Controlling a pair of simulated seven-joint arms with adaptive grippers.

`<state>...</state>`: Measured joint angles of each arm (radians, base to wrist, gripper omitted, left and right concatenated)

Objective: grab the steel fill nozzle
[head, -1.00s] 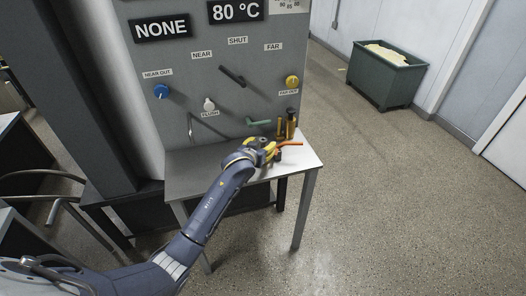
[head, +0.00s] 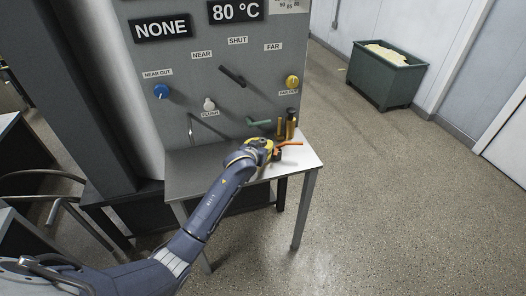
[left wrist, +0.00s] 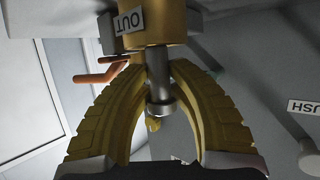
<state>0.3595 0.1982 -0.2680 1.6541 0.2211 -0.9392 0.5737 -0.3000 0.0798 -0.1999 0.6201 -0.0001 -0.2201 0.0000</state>
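The steel fill nozzle (left wrist: 158,75) is a short grey tube with a collar at its end. In the left wrist view it projects from a brass-yellow body (left wrist: 158,22) with an OUT label. My left gripper (left wrist: 159,78) has its two ribbed yellow fingers on either side of the tube. Both fingertips appear to touch it, closed around it above the collar. A small yellow bit shows below the collar. In the head view my left gripper (head: 262,148) is over the right part of the small table and hides the nozzle. My right gripper is not in view.
An orange lever (head: 290,144) sticks out right beside the gripper; it also shows in the left wrist view (left wrist: 100,75). A green handle (head: 258,122) and brass cylinders (head: 290,124) are close behind. The grey panel (head: 180,60) rises behind the table (head: 190,181), whose left part is clear.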

